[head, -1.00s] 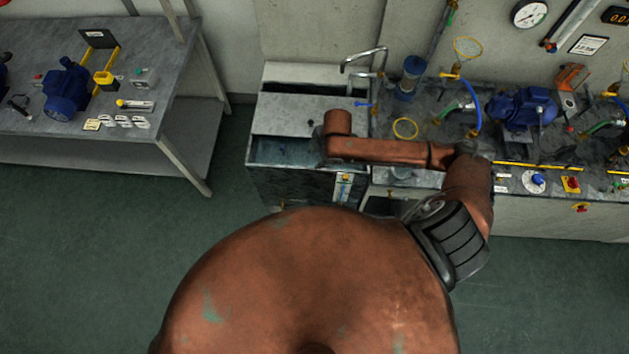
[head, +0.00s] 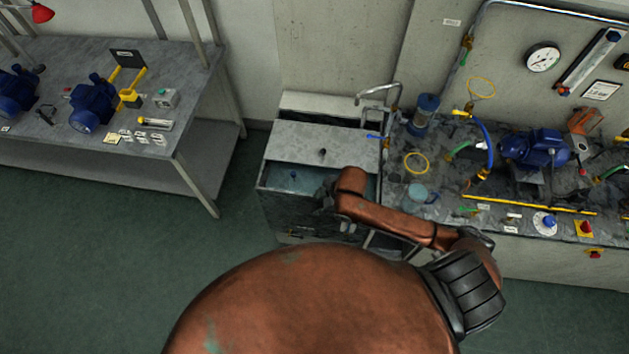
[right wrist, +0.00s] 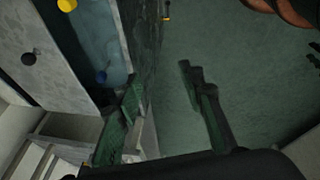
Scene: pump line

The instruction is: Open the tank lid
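The grey tank (head: 268,205) stands at the left end of the pump line. Its flat grey lid (head: 350,150), with a small black knob (head: 322,153), lies across the middle of the top. Bluish water (head: 290,178) shows in front of the lid, and a dark gap shows behind it. My right gripper (head: 325,197) is at the tank's front right. In the right wrist view the right gripper (right wrist: 168,103) is open and empty, one finger overlapping the tank wall, the other over the floor. The knob (right wrist: 28,58) is clear of the fingers. My left gripper is not in view.
The bench to the right holds a blue pump (head: 535,148) and hoses. A side table (head: 190,80) stands left, with open floor between.

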